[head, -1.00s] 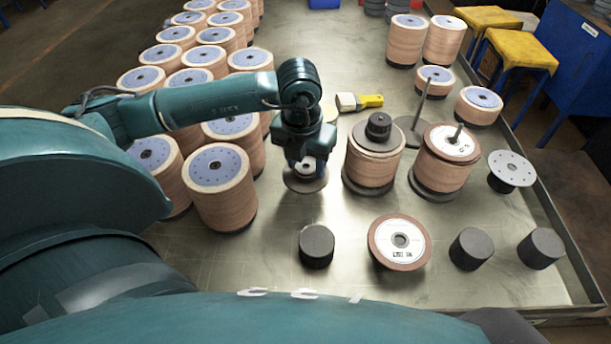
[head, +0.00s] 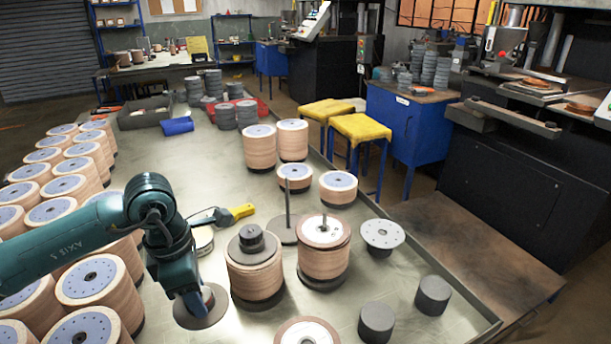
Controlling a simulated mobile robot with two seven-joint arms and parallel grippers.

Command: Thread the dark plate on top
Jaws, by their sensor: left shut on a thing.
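My left gripper (head: 192,300) is at the lower left, pointing down and shut on a dark round plate (head: 212,318). The fingers hide part of the plate's middle. I cannot tell whether it touches the table. To the right stands a stack of brown discs (head: 323,260) with a white-labelled disc on top and a short spindle tip (head: 324,222) showing at its centre. Between this stack and my gripper stands another brown stack (head: 254,279), capped by a dark plate with a dark knob (head: 251,238). My right gripper is not in view.
A thin upright rod on a round base (head: 288,212) stands behind the stacks. A yellow-handled brush (head: 238,212) lies behind my gripper. A pale perforated plate (head: 382,234) and dark cylinders (head: 433,295) are at right. Many disc stacks (head: 92,280) crowd the left.

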